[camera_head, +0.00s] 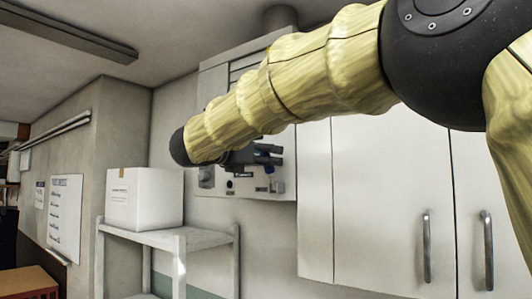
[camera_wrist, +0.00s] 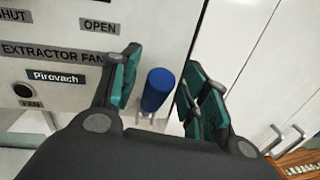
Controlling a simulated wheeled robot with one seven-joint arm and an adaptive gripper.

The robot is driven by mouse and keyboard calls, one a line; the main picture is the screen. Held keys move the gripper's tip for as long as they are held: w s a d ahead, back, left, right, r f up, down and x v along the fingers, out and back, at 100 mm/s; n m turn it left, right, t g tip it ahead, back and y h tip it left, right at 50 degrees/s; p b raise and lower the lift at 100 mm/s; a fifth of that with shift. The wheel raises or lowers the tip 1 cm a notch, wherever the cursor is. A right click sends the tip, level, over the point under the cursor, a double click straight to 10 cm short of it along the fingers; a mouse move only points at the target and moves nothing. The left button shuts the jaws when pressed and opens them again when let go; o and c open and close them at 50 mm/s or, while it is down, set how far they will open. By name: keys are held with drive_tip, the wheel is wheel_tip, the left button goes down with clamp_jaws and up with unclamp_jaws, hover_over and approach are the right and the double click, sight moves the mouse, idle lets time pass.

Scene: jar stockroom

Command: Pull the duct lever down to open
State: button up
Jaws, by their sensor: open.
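The duct lever's blue, rounded grip (camera_wrist: 157,90) stands between the two teal-padded fingers of my open gripper (camera_wrist: 161,64) in the wrist view. A gap shows on both sides of the grip, and it appears nearer the left finger. A pale metal stem shows below it. The grey-white extractor fan panel (camera_wrist: 62,28) behind bears labels reading SHUT, OPEN and EXTRACTOR FAN. In the head view, my gripper (camera_head: 268,158) is at the front of the fan unit (camera_head: 213,84), largely behind my forearm.
White cabinet doors (camera_head: 375,200) with metal handles are close on the right. A white box (camera_head: 145,199) sits on a shelf rack (camera_head: 165,239) at lower left. A dark round FAN button (camera_wrist: 23,91) is on the panel's left.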

clamp_jaws()
